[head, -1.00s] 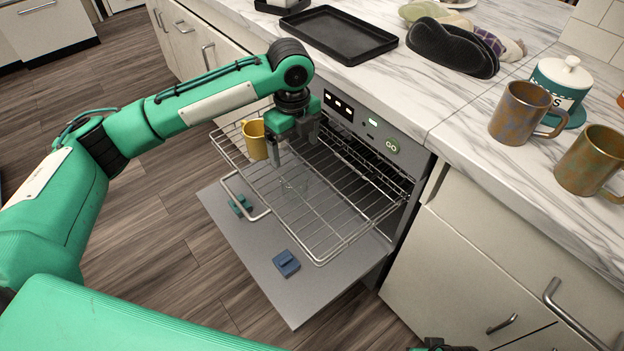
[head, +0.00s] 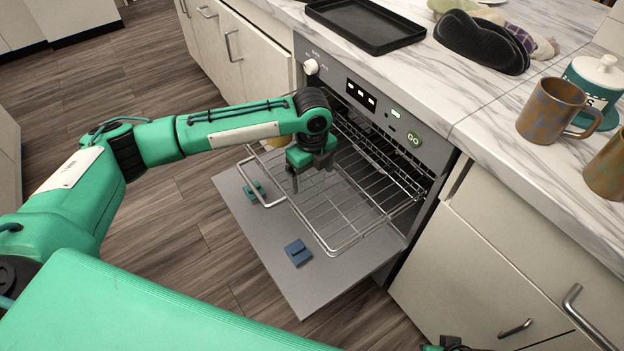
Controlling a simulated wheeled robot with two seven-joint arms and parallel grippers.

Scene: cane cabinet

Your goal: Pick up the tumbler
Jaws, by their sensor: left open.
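My left gripper (head: 309,178) is open, with its fingers pointing down over the pulled-out wire rack (head: 345,215) of the oven. No tumbler stands out clearly now. A faint clear shape, perhaps a glass tumbler, showed on the rack below the gripper earlier; that spot is now largely behind or under the fingers. I cannot tell whether the fingers are around it or beside it. A small green and black part of my right arm's end (head: 450,343) shows at the bottom edge, too cut off to read.
A yellow mug (head: 272,147) on the rack is mostly hidden by my left arm. The counter holds a black tray (head: 365,25) and brown mugs (head: 548,112).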

